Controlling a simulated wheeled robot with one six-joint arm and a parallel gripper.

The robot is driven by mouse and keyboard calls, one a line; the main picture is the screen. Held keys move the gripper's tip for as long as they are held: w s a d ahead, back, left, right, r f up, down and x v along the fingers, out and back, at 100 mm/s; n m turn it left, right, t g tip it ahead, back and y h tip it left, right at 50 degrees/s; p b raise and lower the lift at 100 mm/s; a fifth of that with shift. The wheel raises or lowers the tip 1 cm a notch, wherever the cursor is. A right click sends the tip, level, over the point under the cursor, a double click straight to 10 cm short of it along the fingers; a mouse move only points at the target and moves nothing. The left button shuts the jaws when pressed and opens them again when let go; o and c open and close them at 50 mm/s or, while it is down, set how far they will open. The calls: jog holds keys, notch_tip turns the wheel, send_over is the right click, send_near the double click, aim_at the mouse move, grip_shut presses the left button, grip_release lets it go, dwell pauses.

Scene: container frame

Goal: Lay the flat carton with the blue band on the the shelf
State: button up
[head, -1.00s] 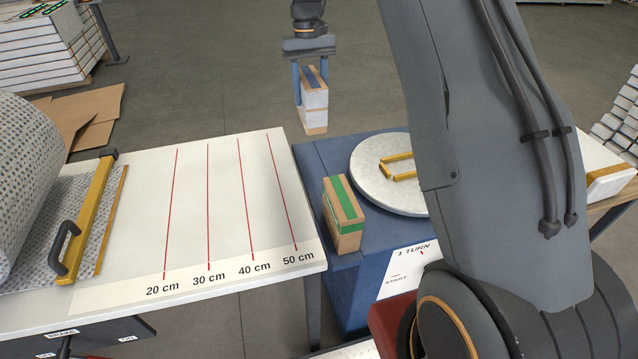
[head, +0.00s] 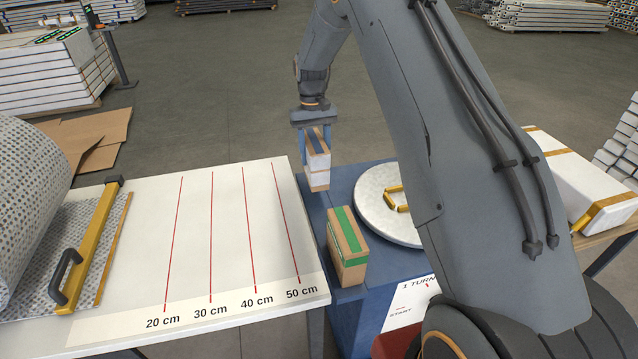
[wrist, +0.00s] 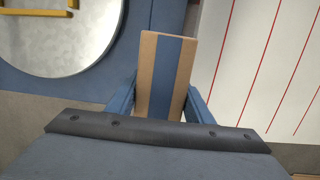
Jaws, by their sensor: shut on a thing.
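The carton with the blue band (head: 318,162) is a small brown and white box with a blue stripe on its top. My gripper (head: 317,147) is shut on it and holds it upright, fingers on either side, over the far left part of the blue stand. In the wrist view the carton (wrist: 150,75) shows its brown top and blue band between my fingers (wrist: 158,100). I cannot tell from the head view whether its lower end touches the stand. No shelf can be made out for certain.
A carton with a green band (head: 347,240) stands on the blue stand (head: 355,305), nearer to me. A round grey turntable (head: 375,215) with yellow bars is to the right. A white table (head: 150,235) with red lines lies left. A long white box (head: 570,170) is at right.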

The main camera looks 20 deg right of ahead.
aim_at(314, 138)
jog(key=shift+f+p, duration=0.95)
jog(key=shift+f, duration=2.1)
jog(key=shift+f, duration=0.15)
jog(key=o, duration=1.4)
jog(key=r+b, duration=0.1)
jog(key=r, duration=0.2)
jog(key=w+r+b, duration=0.1)
jog(key=r+b, duration=0.1)
jog(key=r, duration=0.2)
jog(key=r+b, duration=0.1)
jog(key=r, duration=0.2)
jog(key=shift+w+r+b, duration=0.3)
jog(key=shift+w+r, duration=0.05)
jog(key=shift+r, duration=0.65)
jog(key=s+t, duration=0.1)
jog(key=s, duration=1)
jog(key=s+r+t, duration=0.1)
jog(key=s, duration=1.1)
jog(key=s+t, duration=0.1)
jog(key=s, duration=1)
jog(key=shift+s+r, duration=0.15)
jog(key=shift+s, duration=0.25)
